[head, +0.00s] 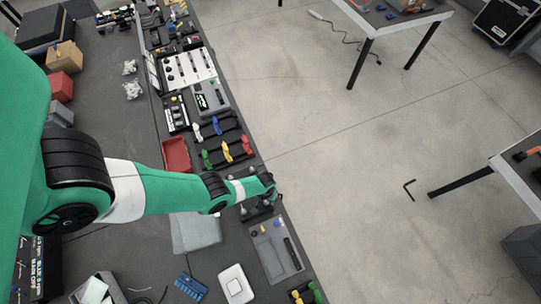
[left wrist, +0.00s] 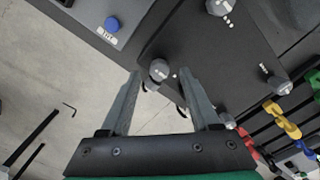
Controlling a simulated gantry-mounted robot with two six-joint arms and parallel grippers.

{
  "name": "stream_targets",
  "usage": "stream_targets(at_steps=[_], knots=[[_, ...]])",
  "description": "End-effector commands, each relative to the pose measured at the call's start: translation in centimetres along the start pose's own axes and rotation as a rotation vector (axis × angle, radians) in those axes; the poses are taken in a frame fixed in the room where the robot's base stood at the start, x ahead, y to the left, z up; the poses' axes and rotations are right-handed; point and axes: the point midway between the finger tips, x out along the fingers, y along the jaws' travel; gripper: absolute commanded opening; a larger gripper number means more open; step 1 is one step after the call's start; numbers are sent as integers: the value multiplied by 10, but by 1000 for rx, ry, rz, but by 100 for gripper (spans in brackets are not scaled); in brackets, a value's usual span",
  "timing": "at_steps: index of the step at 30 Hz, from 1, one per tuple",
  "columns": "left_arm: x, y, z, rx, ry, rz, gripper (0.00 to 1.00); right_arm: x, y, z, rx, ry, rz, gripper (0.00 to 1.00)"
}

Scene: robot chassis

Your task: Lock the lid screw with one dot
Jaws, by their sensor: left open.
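A dark lid (left wrist: 205,60) with several grey round-headed screws shows in the left wrist view. One screw (left wrist: 158,70) has what looks like a single small white dot beside it. It sits between the spread fingers of my open left gripper (left wrist: 163,82), a little apart from both. Another screw (left wrist: 218,6) at the top has several dots, and one (left wrist: 278,86) at the right has small dots near it. In the head view my left gripper (head: 270,192) is over the lid area and largely hides it. My right gripper is not in view.
A grey panel with a blue button (left wrist: 112,24) lies beside the lid. Coloured levers (head: 227,153) and a red tray (head: 176,155) stand farther along the bench. The bench edge is close, with open floor (head: 330,190) beyond it.

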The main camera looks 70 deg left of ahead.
Motion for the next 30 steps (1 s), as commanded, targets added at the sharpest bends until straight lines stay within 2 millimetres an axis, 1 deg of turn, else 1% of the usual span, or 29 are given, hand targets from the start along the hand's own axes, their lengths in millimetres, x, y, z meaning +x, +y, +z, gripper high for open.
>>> stream_targets(at_steps=[1,3,6,14,17,18,20,24,25,30], knots=[[13,0,0,-1,1,0,62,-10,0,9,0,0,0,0],[18,0,-1,-1,1,1,62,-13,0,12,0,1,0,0],[21,0,-1,-1,2,1,62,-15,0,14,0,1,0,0],[20,0,-1,-1,2,1,62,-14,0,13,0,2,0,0],[20,0,-1,-1,2,1,46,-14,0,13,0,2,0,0],[20,0,-1,-1,1,1,39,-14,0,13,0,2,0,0],[20,0,-1,-1,1,1,28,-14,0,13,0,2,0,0],[20,0,-1,-1,1,1,3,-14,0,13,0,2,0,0],[20,0,-1,-1,1,1,0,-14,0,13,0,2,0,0],[20,0,-1,-1,1,1,0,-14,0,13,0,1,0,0]])
